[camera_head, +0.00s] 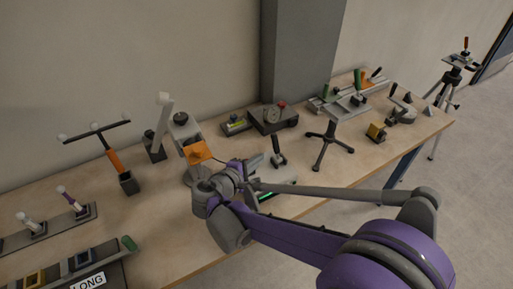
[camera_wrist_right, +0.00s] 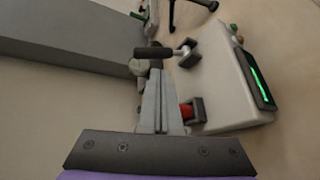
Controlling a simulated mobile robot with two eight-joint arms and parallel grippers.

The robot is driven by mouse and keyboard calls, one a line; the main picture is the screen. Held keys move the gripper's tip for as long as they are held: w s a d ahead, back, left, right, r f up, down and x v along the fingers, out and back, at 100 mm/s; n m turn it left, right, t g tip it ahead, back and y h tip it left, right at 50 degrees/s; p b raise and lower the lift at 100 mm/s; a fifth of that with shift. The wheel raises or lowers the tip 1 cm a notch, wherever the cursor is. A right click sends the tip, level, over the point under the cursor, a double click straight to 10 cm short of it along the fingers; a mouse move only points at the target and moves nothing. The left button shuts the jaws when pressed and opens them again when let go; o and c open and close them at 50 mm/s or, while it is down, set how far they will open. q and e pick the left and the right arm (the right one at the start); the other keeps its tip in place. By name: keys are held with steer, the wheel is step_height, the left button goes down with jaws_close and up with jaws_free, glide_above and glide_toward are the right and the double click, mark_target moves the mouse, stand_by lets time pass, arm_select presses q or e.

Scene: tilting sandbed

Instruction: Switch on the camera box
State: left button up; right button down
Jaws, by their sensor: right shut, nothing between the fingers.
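A pale box with a green-lit screen, which I take for the camera box, shows in the right wrist view (camera_wrist_right: 222,62). In the head view the box (camera_head: 285,187) is partly hidden behind my right gripper. A red part (camera_wrist_right: 187,111) in a dark bracket sits on its near side. A dark lever (camera_wrist_right: 155,52) stands farther along. My right gripper (camera_head: 246,165) is shut and empty, beside the box. In the wrist view its fingers (camera_wrist_right: 157,85) lie close to the red part; I cannot tell whether they touch. My left gripper is not in view.
The wooden table (camera_head: 170,222) holds several devices. An orange-fronted stand (camera_head: 198,152) is just behind my right gripper. A black-legged stand (camera_head: 328,145) is to the right, and a T-bar post (camera_head: 113,160) to the left. A grey column (camera_head: 300,50) rises behind.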

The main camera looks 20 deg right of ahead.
mark_target(276, 147)
steer(key=shift+w+a+n+t+h, duration=0.4)
steer(key=shift+w+a+n+t, duration=0.15)
steer(key=shift+w+a, duration=0.45)
steer(key=shift+d+r, duration=0.1)
steer(key=x, duration=1)
